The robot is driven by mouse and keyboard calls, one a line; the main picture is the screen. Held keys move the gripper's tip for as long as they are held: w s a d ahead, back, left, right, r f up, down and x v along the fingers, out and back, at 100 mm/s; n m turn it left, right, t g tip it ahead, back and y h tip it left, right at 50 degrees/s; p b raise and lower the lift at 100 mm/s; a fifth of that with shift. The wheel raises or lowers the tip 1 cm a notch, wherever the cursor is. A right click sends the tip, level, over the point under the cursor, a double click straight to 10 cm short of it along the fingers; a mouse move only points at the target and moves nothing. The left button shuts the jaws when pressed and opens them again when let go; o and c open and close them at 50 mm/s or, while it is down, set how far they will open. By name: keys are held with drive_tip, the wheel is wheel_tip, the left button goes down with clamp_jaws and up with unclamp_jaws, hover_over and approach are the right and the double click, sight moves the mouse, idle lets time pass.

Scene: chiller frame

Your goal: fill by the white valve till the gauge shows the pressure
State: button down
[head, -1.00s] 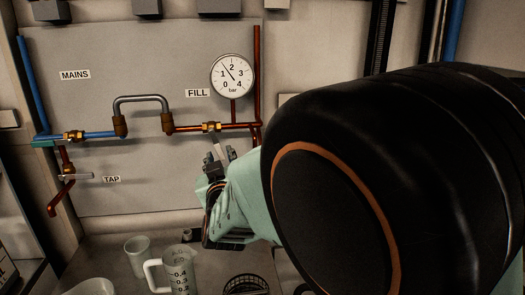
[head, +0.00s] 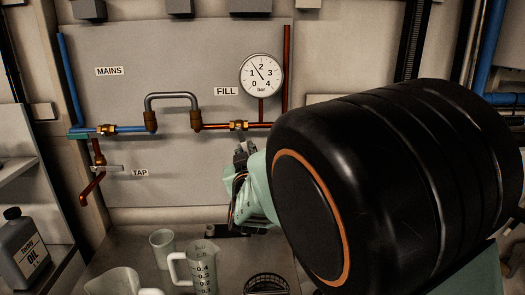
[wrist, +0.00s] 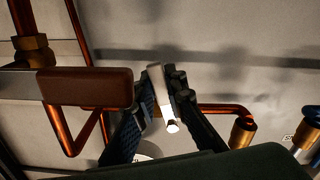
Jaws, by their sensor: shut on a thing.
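The white valve's brass body (head: 239,125) sits on the copper pipe beneath the FILL label (head: 226,91). Its white lever (wrist: 157,88) shows between my fingers in the wrist view. My gripper (head: 243,153) is just below the valve body in the head view and is shut on the lever. The wrist view shows my gripper (wrist: 160,108) with a dark finger on each side of the lever. The round pressure gauge (head: 262,75) stands above the valve. Its needle points up and left, between 1 and 2 bar. My arm hides what lies right of the valve.
A lever with a red-brown grip (wrist: 85,88) is close at left in the wrist view. A tap (head: 105,168) is at the left. A measuring jug (head: 202,270), a cup (head: 162,248) and a wire basket (head: 267,284) stand below. An oil bottle (head: 25,255) stands far left.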

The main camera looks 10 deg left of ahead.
idle(0.3)
drive_tip(key=shift+a+f+m+b, duration=0.35)
drive_tip(key=shift+m+b, duration=0.35)
drive_tip(key=shift+b, duration=0.55)
drive_tip(key=m, duration=0.1)
drive_tip(key=a+m+b, duration=0.1)
drive_tip(key=b, duration=0.1)
drive_tip(key=shift+s+a+r+m, duration=0.25)
drive_tip(key=shift+s+r+m, duration=0.05)
drive_tip(key=shift+m, duration=0.1)
drive_tip(key=c, duration=1.9)
unclamp_jaws()
drive_tip(key=shift+a, duration=0.1)
drive_tip(key=shift+c, duration=0.2)
